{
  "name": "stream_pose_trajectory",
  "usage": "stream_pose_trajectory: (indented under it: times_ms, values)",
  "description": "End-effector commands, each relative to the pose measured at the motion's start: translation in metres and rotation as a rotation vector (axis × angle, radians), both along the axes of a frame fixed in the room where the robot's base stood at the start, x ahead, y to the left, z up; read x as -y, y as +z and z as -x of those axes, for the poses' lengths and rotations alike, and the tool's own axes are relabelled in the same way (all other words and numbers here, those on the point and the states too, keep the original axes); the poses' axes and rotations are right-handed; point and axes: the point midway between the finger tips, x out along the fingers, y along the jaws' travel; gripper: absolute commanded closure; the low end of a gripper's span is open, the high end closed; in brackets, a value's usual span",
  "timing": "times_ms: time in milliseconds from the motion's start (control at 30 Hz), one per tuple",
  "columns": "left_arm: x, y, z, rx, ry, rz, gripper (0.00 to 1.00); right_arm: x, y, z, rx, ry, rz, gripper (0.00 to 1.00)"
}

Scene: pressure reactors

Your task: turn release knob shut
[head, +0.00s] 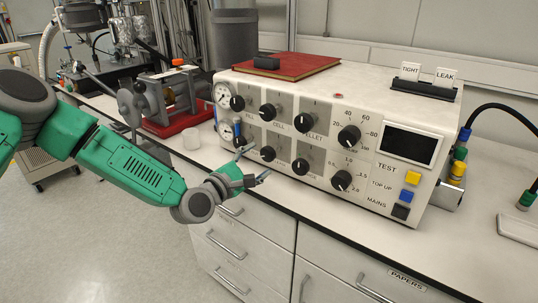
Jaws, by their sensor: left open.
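The white control box (400,185) on the bench carries several black knobs on its sloped front. The top row has a left knob (237,103), a middle knob (268,111) and a right knob (305,121). Below are a lower middle knob (267,153) and a lower right knob (300,166). I cannot read a release label, so I cannot tell which knob is the release one. My left gripper (256,165) is open and empty, in front of the panel's lower left, close to the lower middle knob. Contact cannot be told. My right gripper is not in view.
Two larger dials (349,136) and a dark screen (408,146) sit on the right of the panel. A red book (305,66) lies on the box, with TIGHT and LEAK cards (445,77). A clear cup (191,139) and red-based apparatus (172,122) stand left.

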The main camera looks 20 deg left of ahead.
Motion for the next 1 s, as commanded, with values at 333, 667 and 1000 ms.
stream_pose_trajectory:
  times_ms: [333,667,1000]
  values:
    - [0.024,0.002,-0.037,0.000,-0.002,-0.010,0.42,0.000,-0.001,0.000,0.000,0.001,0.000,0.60]
    - [0.018,0.001,-0.039,-0.001,0.000,-0.004,0.49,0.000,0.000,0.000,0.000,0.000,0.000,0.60]
    - [0.016,-0.002,-0.039,-0.006,0.005,-0.006,0.93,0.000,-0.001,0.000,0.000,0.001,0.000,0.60]
